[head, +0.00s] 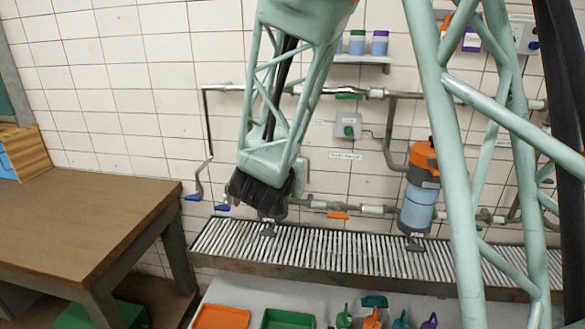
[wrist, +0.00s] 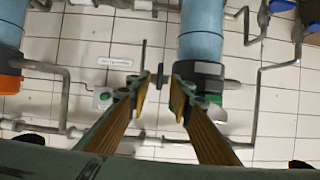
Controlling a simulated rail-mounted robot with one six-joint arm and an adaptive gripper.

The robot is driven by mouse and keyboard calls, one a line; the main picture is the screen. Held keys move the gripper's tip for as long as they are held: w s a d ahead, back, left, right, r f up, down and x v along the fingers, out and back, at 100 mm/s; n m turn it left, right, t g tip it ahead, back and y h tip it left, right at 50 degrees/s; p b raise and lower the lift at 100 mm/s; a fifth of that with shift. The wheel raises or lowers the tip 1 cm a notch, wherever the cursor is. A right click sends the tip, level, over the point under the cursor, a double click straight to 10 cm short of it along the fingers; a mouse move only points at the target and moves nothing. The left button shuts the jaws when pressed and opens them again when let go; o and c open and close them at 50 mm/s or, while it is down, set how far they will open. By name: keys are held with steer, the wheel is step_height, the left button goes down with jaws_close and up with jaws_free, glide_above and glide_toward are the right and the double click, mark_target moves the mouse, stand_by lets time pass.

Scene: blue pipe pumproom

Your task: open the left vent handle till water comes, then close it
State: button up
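My gripper (wrist: 161,80) is open, with its two yellow-padded fingers apart. In the wrist view, which looks upside down, a small dark handle-like piece (wrist: 160,77) shows in the gap between the fingertips; I cannot tell if either finger touches it. It lines up with the dark green-black head (wrist: 206,80) of a blue filter housing (wrist: 201,32), the left one on the wall. In the head view my dark gripper (head: 262,196) and arm hide that housing and its vent handle. No water flow is visible.
A second housing (head: 418,203) with an orange head stands to the right. Pipes carry an orange handle (head: 338,215), blue handles (head: 193,198) and a green handle (head: 348,97). A grated drain (head: 330,247) runs below.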

steer(key=shift+v, duration=2.8)
